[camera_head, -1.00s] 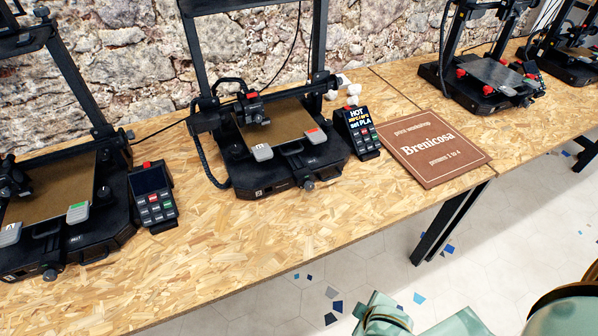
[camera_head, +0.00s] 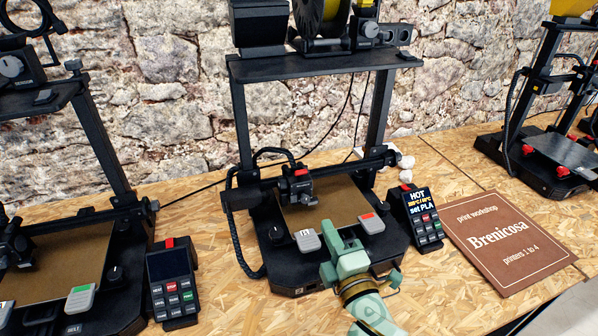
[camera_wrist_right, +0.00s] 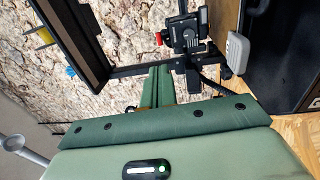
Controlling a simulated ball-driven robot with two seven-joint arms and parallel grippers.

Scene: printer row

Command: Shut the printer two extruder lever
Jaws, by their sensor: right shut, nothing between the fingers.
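The middle printer (camera_head: 295,270) stands on the table with its bed in front of a black print head (camera_head: 296,187) with a red part on top. A grey knob shows on the block beside the spool on its top bar (camera_head: 372,29). I cannot tell which part is the extruder lever, nor its position. My right gripper (camera_head: 343,238) is shut and empty, in front of the bed near the right grey clip (camera_head: 371,223). In the right wrist view my shut fingers (camera_wrist_right: 158,85) point toward the print head (camera_wrist_right: 185,35), apart from it. My left gripper is not in view.
The printer's control box (camera_head: 422,215) with a lit screen stands at its right, beside the brown sign (camera_head: 496,240). Another printer with its control box (camera_head: 172,280) is at the left, and one (camera_head: 545,160) at the right. A stone wall closes the back.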

